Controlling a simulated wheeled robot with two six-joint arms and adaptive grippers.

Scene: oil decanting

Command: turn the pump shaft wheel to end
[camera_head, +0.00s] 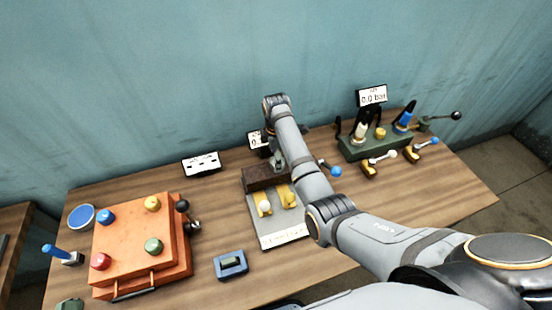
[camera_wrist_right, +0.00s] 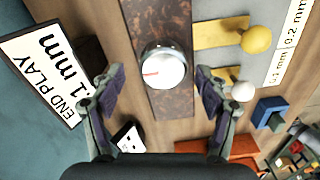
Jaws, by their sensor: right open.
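A round silver wheel with a pale face and a red mark (camera_wrist_right: 163,70) sits on a dark brown block (camera_wrist_right: 170,18) in the right wrist view; I take it for the pump shaft wheel. My right gripper (camera_wrist_right: 160,80) is open, with one finger on each side of the wheel and visible gaps to it. In the head view my right arm reaches over the brown block (camera_head: 262,178), with the gripper (camera_head: 277,160) pointing down at it. The wheel is mostly hidden there by my arm. My left gripper is not in view.
An end play display (camera_wrist_right: 45,65) reading about .1 mm stands beside the block. A grey plate (camera_head: 252,228) with yellow levers lies in front. An orange box (camera_head: 130,238) with coloured knobs is at left, a blue-framed piece (camera_head: 230,265) near it. A green valve unit (camera_head: 375,145) stands at right.

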